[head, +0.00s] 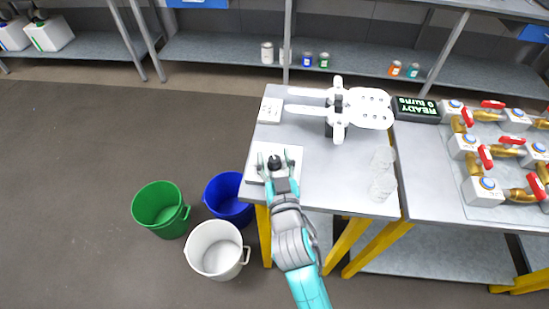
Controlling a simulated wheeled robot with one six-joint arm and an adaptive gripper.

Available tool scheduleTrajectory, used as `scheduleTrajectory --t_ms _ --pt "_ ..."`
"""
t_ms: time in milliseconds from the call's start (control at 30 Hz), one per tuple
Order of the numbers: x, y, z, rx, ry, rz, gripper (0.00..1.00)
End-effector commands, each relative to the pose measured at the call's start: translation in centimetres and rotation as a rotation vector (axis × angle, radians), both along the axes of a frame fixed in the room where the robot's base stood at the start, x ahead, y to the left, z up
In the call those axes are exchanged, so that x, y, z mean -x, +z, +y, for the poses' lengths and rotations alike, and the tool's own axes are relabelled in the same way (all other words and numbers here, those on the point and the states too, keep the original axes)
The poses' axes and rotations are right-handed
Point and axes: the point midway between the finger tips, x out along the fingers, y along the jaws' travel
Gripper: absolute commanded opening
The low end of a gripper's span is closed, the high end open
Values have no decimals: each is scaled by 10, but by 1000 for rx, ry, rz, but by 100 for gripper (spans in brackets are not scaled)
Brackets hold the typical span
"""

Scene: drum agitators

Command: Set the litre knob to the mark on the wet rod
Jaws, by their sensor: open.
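A black knob (274,161) stands on a white panel (258,151) at the left front of the grey table. It is likely the litre knob; no scale or numbers can be read on it. My gripper (276,164) is open over the panel, with one finger on each side of the knob; whether they touch it cannot be told. The gripper hides the panel's lower part. No wet rod or mark on one can be made out. A white apparatus with long flat arms and round plates (369,98) lies at the back of the table.
A small white card or plate (270,110) and clear cups (383,188) are on the table. Green (160,208), blue (229,198) and white buckets (216,249) stand on the floor left.

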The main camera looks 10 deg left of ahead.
Motion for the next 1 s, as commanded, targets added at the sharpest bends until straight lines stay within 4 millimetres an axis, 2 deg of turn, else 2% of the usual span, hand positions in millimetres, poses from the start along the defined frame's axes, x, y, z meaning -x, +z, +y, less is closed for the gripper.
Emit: scheduleTrajectory --t_ms 67,200,267,300,1000 --pt "0 0 0 0 0 0 54" --pt "0 0 0 0 0 0 19" --pt "0 0 0 0 0 0 4" --pt "0 0 0 0 0 0 0" --pt "1 -1 1 2 -136 2 0"
